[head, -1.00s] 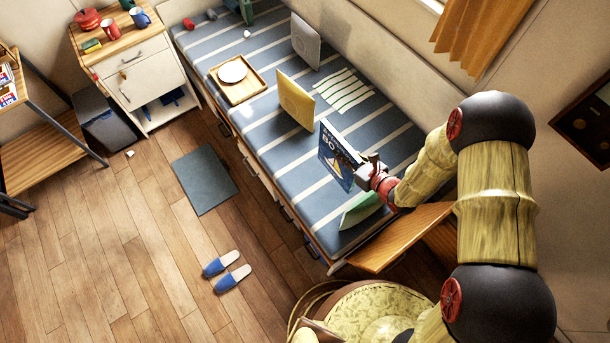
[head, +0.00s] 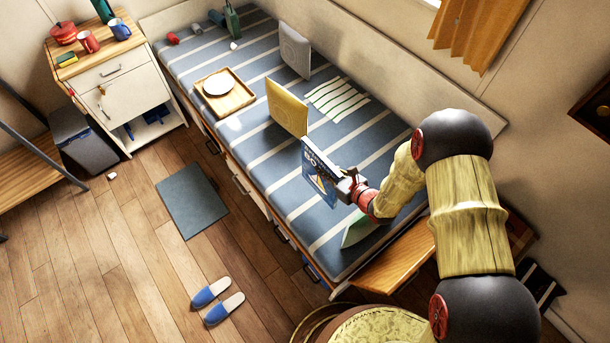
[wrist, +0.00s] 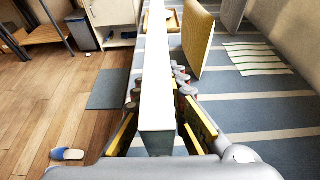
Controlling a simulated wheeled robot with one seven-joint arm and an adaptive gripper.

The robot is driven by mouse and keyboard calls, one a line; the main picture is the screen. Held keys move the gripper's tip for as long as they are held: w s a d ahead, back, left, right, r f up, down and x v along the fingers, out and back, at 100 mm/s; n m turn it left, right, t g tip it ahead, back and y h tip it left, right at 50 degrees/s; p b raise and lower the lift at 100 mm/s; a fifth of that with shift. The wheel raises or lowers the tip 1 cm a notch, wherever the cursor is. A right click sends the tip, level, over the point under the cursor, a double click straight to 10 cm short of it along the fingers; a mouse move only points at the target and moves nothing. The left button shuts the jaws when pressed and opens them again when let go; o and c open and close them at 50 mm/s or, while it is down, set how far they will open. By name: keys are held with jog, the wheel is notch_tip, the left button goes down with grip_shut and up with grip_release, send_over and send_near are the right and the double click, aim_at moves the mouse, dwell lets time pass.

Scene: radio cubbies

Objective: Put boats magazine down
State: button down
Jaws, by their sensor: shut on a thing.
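The boats magazine (head: 318,176) is dark blue with a white title and stands upright above the near part of the striped bed (head: 245,150). My gripper (head: 352,188) is shut on its near edge. In the wrist view the magazine (wrist: 158,85) shows edge-on as a white strip between the two fingers (wrist: 160,125). I cannot tell whether its lower edge touches the bed.
A yellow upright panel (head: 287,107), a grey panel (head: 295,52), a striped cloth (head: 338,100) and a wooden tray with a white plate (head: 218,86) are on the bed. A green item (head: 357,230) is near my gripper. A wooden ledge (head: 395,262) borders the bed's near end.

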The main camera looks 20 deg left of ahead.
aim_at(306, 169)
jog(key=w+a+f+b, duration=0.1)
jog(key=a+f, duration=0.1)
jog(key=w+a+f+b, duration=0.1)
jog(key=a+f, duration=0.1)
jog(key=a, duration=0.1)
jog(key=w+a+f+b, duration=0.1)
jog(key=a+f, duration=0.2)
jog(key=shift+w+f, duration=0.1)
jog(key=shift+w, duration=0.05)
jog(key=shift+w+a+f+b, duration=0.15)
jog(key=shift+f+b, duration=0.3)
jog(key=shift+f, duration=0.45)
jog(key=shift+a+f+b, duration=0.1)
jog(key=shift+f+b, duration=0.3)
jog(key=shift+f, duration=0.5)
jog(key=shift+f, duration=0.15)
jog(key=c, duration=1.8)
grip_release()
jog(key=shift+c, duration=0.2)
